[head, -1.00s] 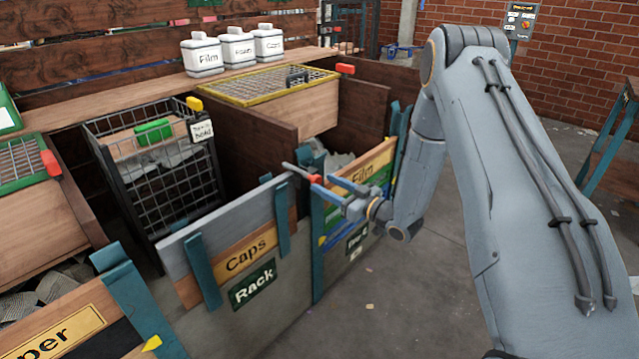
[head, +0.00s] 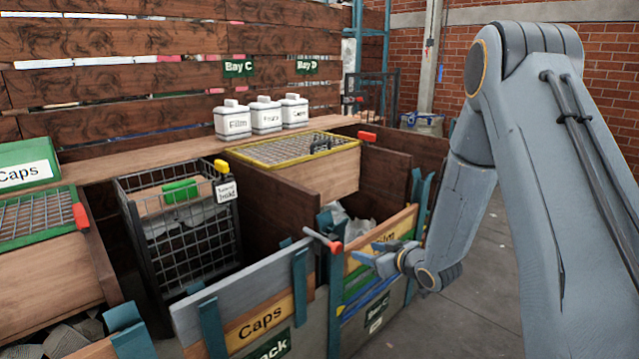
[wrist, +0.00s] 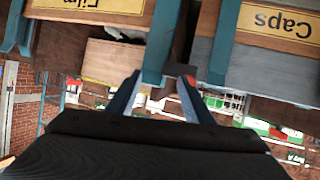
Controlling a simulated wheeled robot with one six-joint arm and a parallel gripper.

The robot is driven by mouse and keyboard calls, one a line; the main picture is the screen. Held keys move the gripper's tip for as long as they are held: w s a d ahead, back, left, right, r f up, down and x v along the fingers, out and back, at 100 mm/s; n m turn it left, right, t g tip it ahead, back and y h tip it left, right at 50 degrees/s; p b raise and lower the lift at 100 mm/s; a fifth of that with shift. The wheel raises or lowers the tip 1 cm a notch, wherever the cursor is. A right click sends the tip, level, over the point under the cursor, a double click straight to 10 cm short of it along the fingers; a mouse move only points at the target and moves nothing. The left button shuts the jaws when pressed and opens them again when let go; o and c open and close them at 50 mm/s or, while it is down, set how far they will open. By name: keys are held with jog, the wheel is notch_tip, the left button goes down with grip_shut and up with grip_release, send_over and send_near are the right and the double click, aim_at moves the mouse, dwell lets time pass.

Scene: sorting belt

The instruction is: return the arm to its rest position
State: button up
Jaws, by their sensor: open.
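My arm (head: 548,140) reaches down from the upper right of the head view, bent at the elbow. My gripper (head: 364,252) is open, with nothing seen between its blue fingers. It is just right of a red-tipped lever (head: 335,247) on the bin front, near the Film sign. I cannot tell whether they touch. In the wrist view my gripper (wrist: 160,80) points at a teal post (wrist: 161,45) between the upside-down Film sign (wrist: 100,5) and Caps sign (wrist: 276,20).
The Caps front panel (head: 263,322) stands left of my gripper. Behind are a black wire basket (head: 190,235), a yellow-rimmed mesh tray (head: 285,149) and white jars (head: 266,116) on a shelf. Open floor (head: 455,325) lies below my arm.

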jog(key=s+d+r+m+g+h, duration=0.2)
jog(key=s+d+g+h, duration=0.1)
jog(key=s, duration=0.4)
jog(key=s+d+r+m+g+h, duration=0.1)
jog(key=s+d+m+g+h, duration=0.15)
jog(key=s, duration=0.55)
jog(key=s+a+r+m+g, duration=0.1)
jog(key=s+g, duration=0.2)
jog(key=s, duration=0.7)
jog(key=s+a+r+m+g, duration=0.1)
jog(key=s+r+g, duration=0.1)
jog(key=s, duration=0.8)
jog(key=shift+r+g, duration=0.15)
jog(key=shift+g, duration=0.4)
jog(key=shift+h, duration=0.25)
